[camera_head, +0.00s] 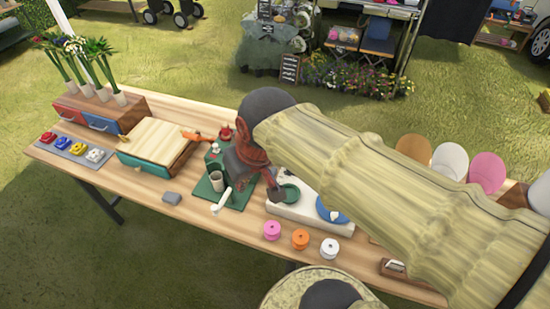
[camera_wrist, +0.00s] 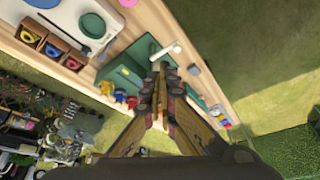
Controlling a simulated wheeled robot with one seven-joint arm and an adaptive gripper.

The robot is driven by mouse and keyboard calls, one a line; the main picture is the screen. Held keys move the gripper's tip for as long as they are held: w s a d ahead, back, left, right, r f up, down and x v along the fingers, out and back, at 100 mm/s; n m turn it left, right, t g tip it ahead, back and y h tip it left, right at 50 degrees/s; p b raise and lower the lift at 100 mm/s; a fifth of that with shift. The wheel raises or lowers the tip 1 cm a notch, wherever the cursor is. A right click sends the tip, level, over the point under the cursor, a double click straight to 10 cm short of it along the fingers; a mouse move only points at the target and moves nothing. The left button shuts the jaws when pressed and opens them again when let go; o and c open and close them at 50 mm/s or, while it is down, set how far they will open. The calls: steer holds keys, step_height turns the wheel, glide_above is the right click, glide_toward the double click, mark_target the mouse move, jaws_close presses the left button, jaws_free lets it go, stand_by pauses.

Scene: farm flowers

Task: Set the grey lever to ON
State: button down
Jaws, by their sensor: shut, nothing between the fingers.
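I cannot make out a clearly grey lever or any ON marking. A pale, bent crank-like handle (camera_head: 222,201) sticks out at the front of a green device (camera_head: 238,194); it also shows in the wrist view (camera_wrist: 166,50) beside the green body (camera_wrist: 122,78). Contact cannot be told.
A small grey block (camera_head: 172,198) lies left of the handle. Pink (camera_head: 272,230), orange (camera_head: 300,239) and white (camera_head: 330,248) spools stand along the front edge. A wooden-topped green box (camera_head: 157,145) and potted flowers are at left. My arm covers the table's right part.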

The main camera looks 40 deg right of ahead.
steer(key=w+d+f+m+g+y+p, duration=0.1)
steer(key=w+d+f+m+g+p, duration=0.25)
steer(key=w+d, duration=1.05)
steer(key=w+d+f+m+y+p, duration=0.1)
steer(key=w+d+f, duration=0.1)
steer(key=d+f, duration=0.4)
steer(key=w+d+f+m+p, duration=0.1)
steer(key=w+d+f, duration=0.1)
steer(key=d+f, duration=0.4)
steer(key=shift+w+d+f+g+y, duration=0.35)
steer(key=shift+d+f+y, duration=0.05)
steer(key=shift+f, duration=0.15)
steer(key=shift+m, duration=0.25)
steer(key=b+x, duration=0.2)
steer(key=x, duration=0.7)
steer(key=shift+f, duration=0.2)
steer(key=shift+a+f, duration=0.15)
steer(key=shift+f, duration=0.2)
steer(key=shift+s+a+r+b, duration=0.1)
steer(key=shift+s+a+r, duration=0.2)
steer(key=shift+s, duration=0.25)
steer(key=shift+s+a+r+b, duration=0.15)
steer(key=shift+s+a+r, duration=0.15)
steer(key=shift+s, duration=0.2)
steer(key=shift+s+a+r+b, duration=0.1)
steer(key=shift+s+a+r, duration=0.1)
steer(key=shift+s+r, duration=0.25)
